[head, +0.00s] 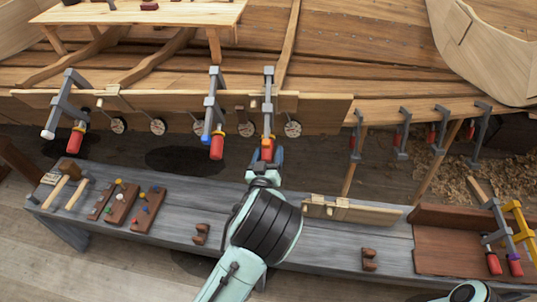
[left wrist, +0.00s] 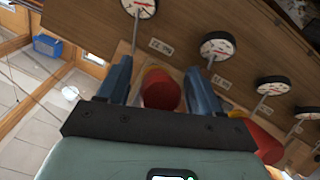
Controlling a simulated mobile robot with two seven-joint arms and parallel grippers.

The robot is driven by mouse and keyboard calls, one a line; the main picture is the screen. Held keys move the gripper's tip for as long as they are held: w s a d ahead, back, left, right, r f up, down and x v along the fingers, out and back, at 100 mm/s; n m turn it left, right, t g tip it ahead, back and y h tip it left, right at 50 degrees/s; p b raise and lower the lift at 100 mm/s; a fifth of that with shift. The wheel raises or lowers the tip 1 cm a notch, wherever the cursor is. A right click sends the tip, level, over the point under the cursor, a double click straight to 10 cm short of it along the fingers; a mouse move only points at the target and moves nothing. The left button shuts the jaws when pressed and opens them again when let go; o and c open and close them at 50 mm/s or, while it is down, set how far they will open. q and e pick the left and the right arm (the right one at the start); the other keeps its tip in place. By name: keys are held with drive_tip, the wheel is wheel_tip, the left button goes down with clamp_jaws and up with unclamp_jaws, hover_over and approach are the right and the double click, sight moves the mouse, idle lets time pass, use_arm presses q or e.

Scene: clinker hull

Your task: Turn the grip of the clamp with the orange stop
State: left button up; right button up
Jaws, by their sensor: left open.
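Three grey clamps hang along the plank edge of the hull. The right one of these (head: 268,90) has an orange-yellow part just above its red grip (head: 267,154), which looks like the orange stop. The middle clamp (head: 211,98) has a blue stop, and the left clamp (head: 61,100) a white one. My left gripper (head: 265,163) is at the right clamp, open, from below. In the left wrist view its fingers stand on either side of the red grip (left wrist: 161,92); I cannot tell whether they touch it. My right gripper is out of view.
A neighbouring red grip (left wrist: 258,142) is close beside one finger. Round dials (head: 293,128) hang along the plank. Below is a grey bench (head: 330,245) with mallets, wooden blocks and a brown tray (head: 440,262) of clamps. More clamps (head: 403,130) hang at the right.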

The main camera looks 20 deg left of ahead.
use_arm(q)
drive_tip(key=c, duration=1)
drive_tip(key=shift+a+m+g+y+p, duration=0.15)
drive_tip(key=shift+m+g+y+p, duration=0.4)
drive_tip(key=shift+m+y, duration=0.95)
drive_tip(key=o, duration=1)
